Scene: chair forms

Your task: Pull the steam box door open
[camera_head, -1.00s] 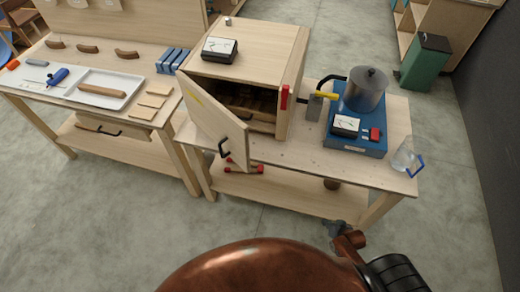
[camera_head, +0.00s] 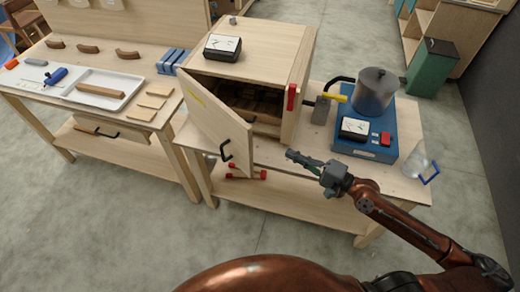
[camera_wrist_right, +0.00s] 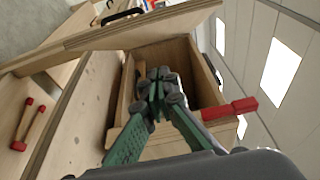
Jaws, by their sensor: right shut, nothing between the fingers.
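The steam box (camera_head: 262,60) is a pale wooden cabinet on the right-hand table. Its door (camera_head: 212,118) stands part open, swung out to the left, with a black handle (camera_head: 226,150) on its outer face. My right gripper (camera_head: 290,155) is shut and empty, in front of the box's opening and to the right of the door's free edge. In the right wrist view the green-sided fingers (camera_wrist_right: 158,88) point at the open box (camera_wrist_right: 185,65), and the door (camera_wrist_right: 120,30) runs across the upper left. My left gripper is not in view.
A red latch (camera_head: 292,97) is on the box's right front edge. A blue heater unit (camera_head: 370,145) with a metal pot (camera_head: 374,90) and a glass jug (camera_head: 415,160) stand to the right. A red-ended clamp (camera_head: 245,175) lies below the door. The left table (camera_head: 50,95) holds a tray and wooden pieces.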

